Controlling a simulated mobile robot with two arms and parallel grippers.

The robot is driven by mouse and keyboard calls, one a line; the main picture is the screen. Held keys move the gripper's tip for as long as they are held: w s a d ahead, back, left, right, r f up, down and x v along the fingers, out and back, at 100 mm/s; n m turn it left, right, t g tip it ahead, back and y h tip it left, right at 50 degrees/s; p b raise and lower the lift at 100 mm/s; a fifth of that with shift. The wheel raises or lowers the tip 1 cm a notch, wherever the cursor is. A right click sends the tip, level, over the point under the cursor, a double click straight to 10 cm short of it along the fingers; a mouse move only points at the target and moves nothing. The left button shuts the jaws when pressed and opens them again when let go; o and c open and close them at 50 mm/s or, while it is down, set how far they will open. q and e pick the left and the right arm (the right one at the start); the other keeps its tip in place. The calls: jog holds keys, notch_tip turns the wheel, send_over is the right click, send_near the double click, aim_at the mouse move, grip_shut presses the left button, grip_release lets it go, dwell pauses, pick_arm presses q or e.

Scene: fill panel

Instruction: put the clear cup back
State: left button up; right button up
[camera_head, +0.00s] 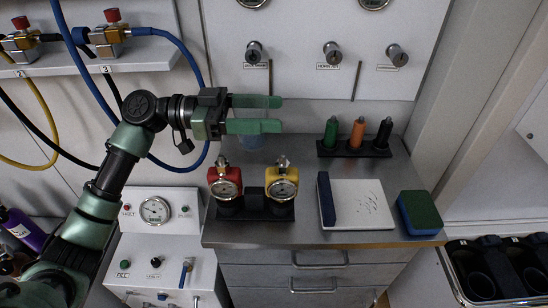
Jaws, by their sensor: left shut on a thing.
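My left gripper (256,114) reaches in from the left at the back of the steel counter, in front of the wall panel. Its two green fingers point right and are shut on the clear cup (250,142). The cup is see-through and faintly bluish. Its lower part shows just below the near finger; the fingers hide much of the rest. I cannot tell whether its base touches the counter. My right gripper is not in view.
Red and yellow gauges (225,184) stand in front of the cup. A rack of green, orange and black bottles (356,150) is at the back right. A white board (362,205) and a green-blue sponge (420,213) lie at the right. A tray (455,272) with dark holders is at lower right.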

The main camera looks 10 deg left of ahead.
pick_arm(q)
notch_tip(320, 180, down, 11)
jog(key=shift+r+p, duration=0.1)
jog(key=shift+p, duration=0.5)
jog(key=shift+f, duration=0.4)
jog(key=shift+f+b, duration=0.2)
jog(key=shift+b, duration=0.15)
jog(key=o, duration=1.5)
jog(key=shift+r, duration=0.1)
